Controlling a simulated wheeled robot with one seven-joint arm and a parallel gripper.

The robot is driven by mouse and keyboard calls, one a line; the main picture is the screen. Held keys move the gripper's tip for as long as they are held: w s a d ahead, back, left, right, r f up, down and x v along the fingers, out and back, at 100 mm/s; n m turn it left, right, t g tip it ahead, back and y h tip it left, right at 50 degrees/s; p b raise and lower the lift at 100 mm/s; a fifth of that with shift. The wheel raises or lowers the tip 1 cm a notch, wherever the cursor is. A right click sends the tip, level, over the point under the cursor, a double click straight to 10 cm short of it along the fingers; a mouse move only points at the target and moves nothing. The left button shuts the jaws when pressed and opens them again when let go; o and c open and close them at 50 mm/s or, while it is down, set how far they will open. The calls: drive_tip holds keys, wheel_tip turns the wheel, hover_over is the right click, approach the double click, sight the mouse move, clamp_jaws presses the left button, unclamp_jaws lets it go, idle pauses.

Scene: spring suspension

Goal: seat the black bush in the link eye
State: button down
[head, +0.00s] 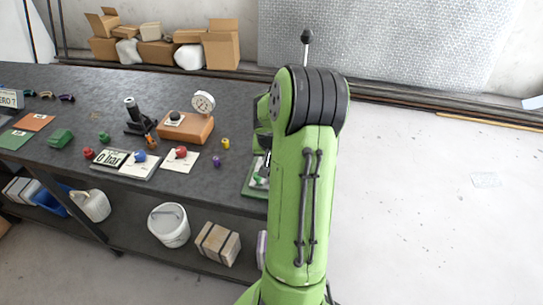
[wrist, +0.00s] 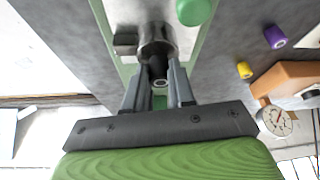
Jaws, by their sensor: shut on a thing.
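In the wrist view my gripper (wrist: 158,76) is shut on the black bush (wrist: 158,68), a small dark cylinder with a pale ring at its near end. The steel link eye (wrist: 157,34) lies straight beyond it, on a green-edged tray (wrist: 104,22). The bush's far end is at the mouth of the eye and overlaps it in the picture. I cannot tell how far it is inside, if at all. In the head view my arm hides my gripper, the bush and the eye; only part of the green tray (head: 249,187) shows.
A green bush (wrist: 195,10) is close right of the eye in the wrist view. Purple (head: 216,161) and yellow (head: 226,143) bushes stand on the dark bench (head: 75,88). A wooden block (head: 187,131) with a dial gauge (head: 203,103) stands behind them.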

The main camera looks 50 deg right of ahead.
drive_tip(key=shift+f, duration=0.3)
drive_tip(key=c, duration=1)
unclamp_jaws()
drive_tip(key=shift+o, duration=0.2)
